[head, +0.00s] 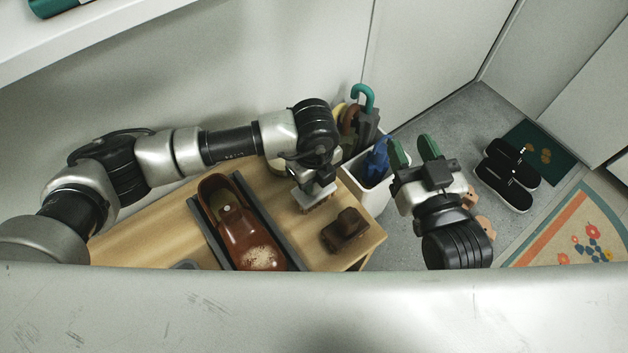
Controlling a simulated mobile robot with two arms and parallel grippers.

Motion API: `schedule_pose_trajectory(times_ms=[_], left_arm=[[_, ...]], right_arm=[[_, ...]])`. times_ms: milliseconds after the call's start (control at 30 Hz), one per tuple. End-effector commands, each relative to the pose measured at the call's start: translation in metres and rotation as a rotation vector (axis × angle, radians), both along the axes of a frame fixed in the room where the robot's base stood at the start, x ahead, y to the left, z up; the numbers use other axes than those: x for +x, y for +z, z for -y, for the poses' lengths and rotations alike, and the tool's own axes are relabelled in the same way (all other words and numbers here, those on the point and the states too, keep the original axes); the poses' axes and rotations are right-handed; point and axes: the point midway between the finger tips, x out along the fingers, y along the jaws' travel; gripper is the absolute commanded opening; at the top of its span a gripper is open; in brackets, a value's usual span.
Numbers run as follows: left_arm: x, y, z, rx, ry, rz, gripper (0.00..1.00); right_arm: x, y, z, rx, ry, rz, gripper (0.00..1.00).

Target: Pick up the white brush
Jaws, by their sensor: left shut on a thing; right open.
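My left gripper (312,184) is over the right part of the wooden bench top, seen from above. It is shut on the white brush (317,203), a small pale block showing just below the jaws. The gripper and wrist hide part of the brush, and I cannot tell whether it still touches the wood. My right gripper (413,150) is open and empty, its green-tipped fingers pointing away from me beside the umbrella bin.
The wooden bench (372,240) also carries a brown brush (345,230) and a brown shoe (238,225) between dark rails. A white bin (366,190) with umbrellas stands behind. Black slippers (507,172), a green mat (547,148) and a patterned rug (570,235) lie at right.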

Motion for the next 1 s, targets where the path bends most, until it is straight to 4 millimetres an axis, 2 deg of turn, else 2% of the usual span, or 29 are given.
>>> schedule_pose_trajectory(times_ms=[133,267,500,600,800,1000], left_arm=[[0.0,0.005,0.0,-0.001,0.0,0.001,0.11],[0.0,0.014,0.0,-0.002,0.0,0.001,0.11],[0.0,0.047,0.002,-0.003,-0.002,0.002,0.11],[-0.006,0.061,0.03,-0.004,-0.006,0.001,0.11],[-0.014,0.085,0.071,-0.002,-0.003,0.002,0.11],[-0.019,0.102,0.099,-0.002,-0.001,0.001,0.11]], right_arm=[[0.0,-0.001,0.0,-0.004,0.0,-0.018,0.43],[-0.003,-0.013,0.004,-0.027,-0.008,-0.105,0.43],[-0.014,-0.04,0.012,-0.085,-0.023,-0.34,0.43],[-0.023,-0.053,0.017,-0.111,-0.029,-0.447,0.43],[-0.041,-0.072,0.025,-0.153,-0.042,-0.628,0.43],[-0.054,-0.083,0.03,-0.178,-0.049,-0.741,0.43]])
